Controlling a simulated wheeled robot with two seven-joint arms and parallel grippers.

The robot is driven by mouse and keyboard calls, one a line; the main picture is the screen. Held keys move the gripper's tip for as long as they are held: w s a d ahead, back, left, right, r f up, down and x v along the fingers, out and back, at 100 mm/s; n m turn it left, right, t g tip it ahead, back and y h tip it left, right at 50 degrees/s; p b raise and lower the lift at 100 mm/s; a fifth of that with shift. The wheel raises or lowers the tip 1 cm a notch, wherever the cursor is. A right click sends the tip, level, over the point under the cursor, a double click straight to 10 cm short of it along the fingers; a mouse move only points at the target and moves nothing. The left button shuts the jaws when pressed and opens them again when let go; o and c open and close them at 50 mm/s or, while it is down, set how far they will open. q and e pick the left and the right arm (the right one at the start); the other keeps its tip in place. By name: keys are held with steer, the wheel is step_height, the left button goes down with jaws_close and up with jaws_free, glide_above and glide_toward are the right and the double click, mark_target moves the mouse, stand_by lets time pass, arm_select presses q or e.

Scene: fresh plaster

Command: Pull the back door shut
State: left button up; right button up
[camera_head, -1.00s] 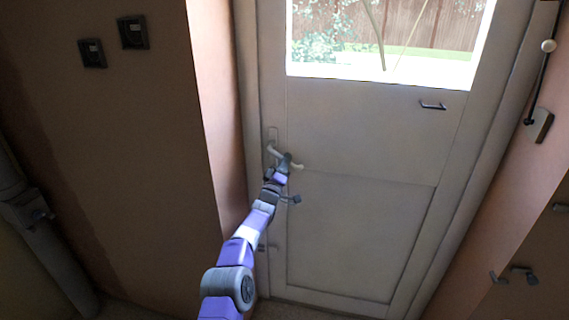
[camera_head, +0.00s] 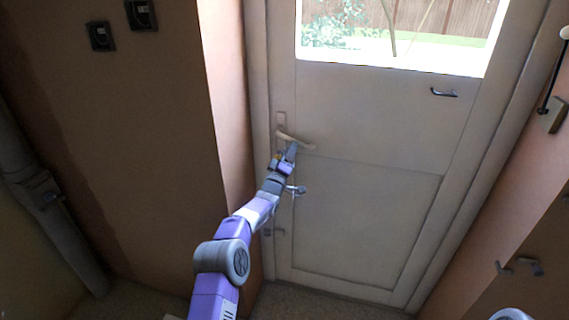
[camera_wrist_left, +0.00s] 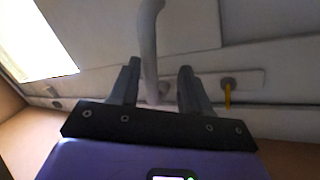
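The back door (camera_head: 365,130) is a pale panelled door with a window in its upper half. It looks shut or nearly shut in its frame; I cannot tell whether a small gap is left. Its pale lever handle (camera_head: 296,141) is on the left side and slopes down to the right. My left gripper (camera_head: 291,150) is at the lever. In the left wrist view, the gripper (camera_wrist_left: 160,70) is open, with the handle (camera_wrist_left: 149,45) between its spread fingers, nearer the left one. Contact is unclear. My right gripper is out of view.
A small dark pull handle (camera_head: 444,92) is on the door's upper right. In the left wrist view, a keyhole with a yellow piece (camera_wrist_left: 227,92) is right of the fingers. A plaster wall (camera_head: 222,90) stands close left of the door. Hooks (camera_head: 530,267) are on the right wall.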

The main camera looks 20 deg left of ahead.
arm_select(q)
steer(key=shift+p+v, duration=0.4)
steer(key=shift+v, duration=2.15)
steer(key=s+d+f+m+g+p, duration=0.1)
steer(key=s+d+f+g, duration=0.2)
steer(key=f, duration=0.6)
steer(key=s+d+f+m+g+p, duration=0.1)
steer(key=s+d+f+g+p, duration=0.2)
steer(key=f, duration=0.5)
steer(key=s+d+f+m+g+h, duration=0.1)
steer(key=s+d+f+g, duration=0.25)
steer(key=s+f, duration=0.35)
steer(key=s+d+f+m+g, duration=0.1)
steer(key=s+d+f+g, duration=0.1)
steer(key=s+f+g, duration=0.45)
steer(key=s+d+m+g+p, duration=0.1)
steer(key=s+d+m+g, duration=0.1)
steer(key=s, duration=1.3)
steer(key=s+d+f+m+g+h+p, duration=0.1)
steer(key=s+d+g, duration=0.3)
steer(key=s, duration=1.1)
steer(key=shift+m+h+p, duration=0.3)
steer(key=shift+m+p, duration=0.25)
steer(key=shift+m, duration=0.15)
